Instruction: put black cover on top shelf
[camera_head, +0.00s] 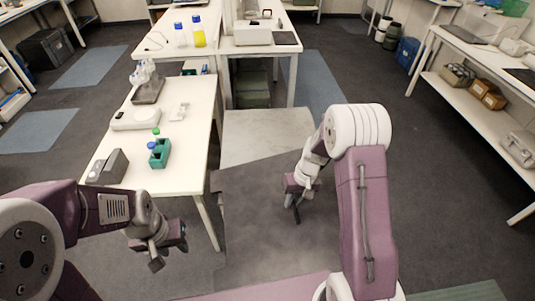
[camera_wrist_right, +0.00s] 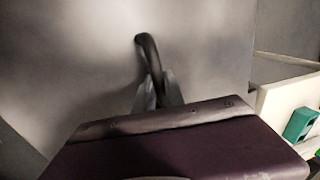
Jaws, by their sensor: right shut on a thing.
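The black cover appears to be the large dark grey panel (camera_head: 252,225) in front of me in the head view; it fills much of the right wrist view (camera_wrist_right: 75,60). A black curved handle (camera_wrist_right: 147,52) stands out from it. My right gripper (camera_head: 297,198) is at this handle, and in the right wrist view its fingertips (camera_wrist_right: 157,95) are closed around the handle's lower end. My left gripper (camera_head: 160,254) hangs low at the left, apart from the cover and near the white table; its finger gap is unclear. I cannot tell which surface is the top shelf.
A white table (camera_head: 190,177) at left holds a green rack (camera_head: 159,154), a dark box (camera_head: 108,167) and glassware (camera_head: 147,82). A lighter grey surface (camera_head: 265,135) lies beyond the panel. A white bench with a lower shelf (camera_head: 465,95) stands at right. Floor between is clear.

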